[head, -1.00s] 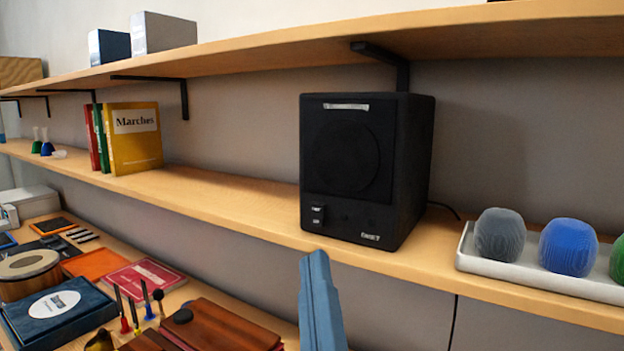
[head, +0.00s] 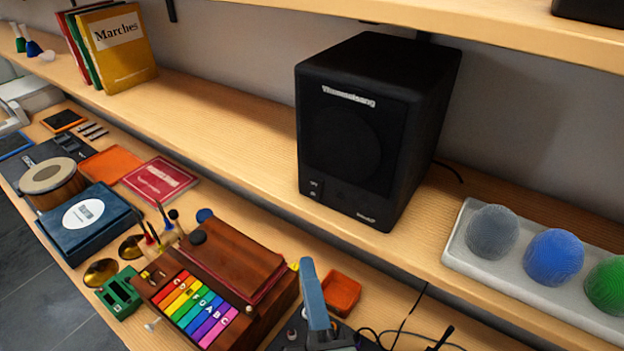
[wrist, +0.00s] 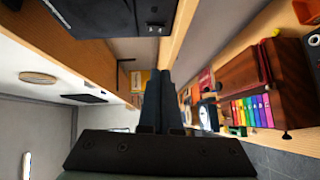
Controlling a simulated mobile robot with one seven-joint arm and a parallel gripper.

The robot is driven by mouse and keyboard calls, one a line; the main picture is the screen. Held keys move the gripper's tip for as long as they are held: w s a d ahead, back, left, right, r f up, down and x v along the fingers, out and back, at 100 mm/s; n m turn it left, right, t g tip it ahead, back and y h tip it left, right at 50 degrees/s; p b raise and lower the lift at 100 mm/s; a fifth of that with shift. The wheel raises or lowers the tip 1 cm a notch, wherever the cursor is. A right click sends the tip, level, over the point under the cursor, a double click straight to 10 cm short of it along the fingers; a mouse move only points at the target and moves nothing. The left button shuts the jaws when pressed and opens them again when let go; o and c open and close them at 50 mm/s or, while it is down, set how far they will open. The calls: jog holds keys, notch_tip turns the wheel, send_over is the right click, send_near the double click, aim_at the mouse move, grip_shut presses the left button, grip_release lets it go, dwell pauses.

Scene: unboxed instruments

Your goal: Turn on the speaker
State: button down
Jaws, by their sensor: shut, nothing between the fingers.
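The black speaker (head: 345,140) stands upright on the wooden shelf, its front grille facing me. A small switch (head: 316,188) sits at the lower left of its front; I cannot tell whether it is on or off. The speaker (wrist: 112,14) and its switch (wrist: 155,29) also show at the top of the wrist view. My gripper (head: 307,264) is below and in front of the speaker, apart from it. In the wrist view my gripper's fingers (wrist: 160,76) are together and empty.
An upper shelf (head: 480,30) overhangs. Below, the bench holds a wooden box with rainbow keys (head: 200,308), a blue box (head: 70,240) and small tools.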

jog(key=shift+s, duration=0.1)
dwell(0.3)
jog(key=b, duration=1.1)
send_near(314, 189)
jog(key=a+f, duration=0.2)
jog(key=a, duration=0.2)
jog(key=w, duration=0.1)
jog(key=w+p, duration=0.1)
jog(key=w, duration=0.1)
jog(key=w+d+p, duration=0.1)
jog(key=w, duration=0.1)
jog(key=shift+d+r, duration=0.1)
jog(key=shift+r, duration=0.2)
jog(key=shift+w+d+f+p, duration=0.2)
jog(key=shift+w+d+p, duration=0.25)
jog(key=shift+w, duration=0.15)
